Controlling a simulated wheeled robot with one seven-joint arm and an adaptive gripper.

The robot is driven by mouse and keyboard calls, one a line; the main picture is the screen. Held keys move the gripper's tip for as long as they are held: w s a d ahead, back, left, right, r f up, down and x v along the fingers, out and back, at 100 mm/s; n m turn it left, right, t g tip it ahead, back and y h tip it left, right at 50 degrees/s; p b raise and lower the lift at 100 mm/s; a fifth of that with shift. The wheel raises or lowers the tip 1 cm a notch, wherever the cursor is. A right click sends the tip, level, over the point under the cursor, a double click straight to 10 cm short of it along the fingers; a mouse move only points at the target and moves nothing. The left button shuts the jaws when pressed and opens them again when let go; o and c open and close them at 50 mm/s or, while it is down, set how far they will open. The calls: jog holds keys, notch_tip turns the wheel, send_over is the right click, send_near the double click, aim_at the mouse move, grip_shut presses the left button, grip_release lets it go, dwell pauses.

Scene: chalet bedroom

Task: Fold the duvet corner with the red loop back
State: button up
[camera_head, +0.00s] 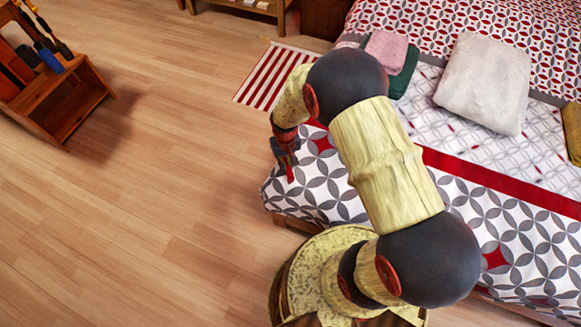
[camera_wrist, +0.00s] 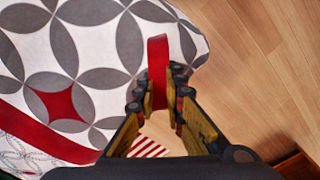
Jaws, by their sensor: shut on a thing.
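The duvet (camera_head: 480,235) lies on the bed, white with grey petal shapes, red stars and a red band. Its corner edge also fills the left of the wrist view (camera_wrist: 95,45). The red loop (camera_wrist: 158,58) stands up between my gripper's fingers in the wrist view, at the duvet's edge. My gripper (camera_wrist: 160,95) is shut on the red loop. In the head view my gripper (camera_head: 287,165) is at the bed's near left corner, with a bit of red below its tips. My arm hides part of the duvet there.
Folded pink (camera_head: 387,50) and green cloths and a pale grey cushion (camera_head: 487,82) lie on the bed. A red-striped mat (camera_head: 273,78) is on the floor beyond the corner. A wooden crate (camera_head: 65,100) stands at far left. The floor between is clear.

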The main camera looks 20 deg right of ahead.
jog(key=shift+d+r+y+p, duration=0.4)
jog(key=shift+d+r+p, duration=0.05)
jog(key=shift+r+p, duration=0.25)
grip_shut()
jog(key=shift+d+r+y, duration=0.25)
jog(key=shift+y, duration=0.15)
jog(key=shift+d+b, duration=0.1)
jog(key=shift+b, duration=0.25)
jog(key=shift+d+r+y+b, duration=0.35)
jog(key=shift+d+y+b, duration=0.15)
jog(key=shift+d+b, duration=0.1)
jog(key=shift+d+r+y, duration=0.2)
jog(key=shift+r+y, duration=0.1)
jog(key=shift+r, duration=0.1)
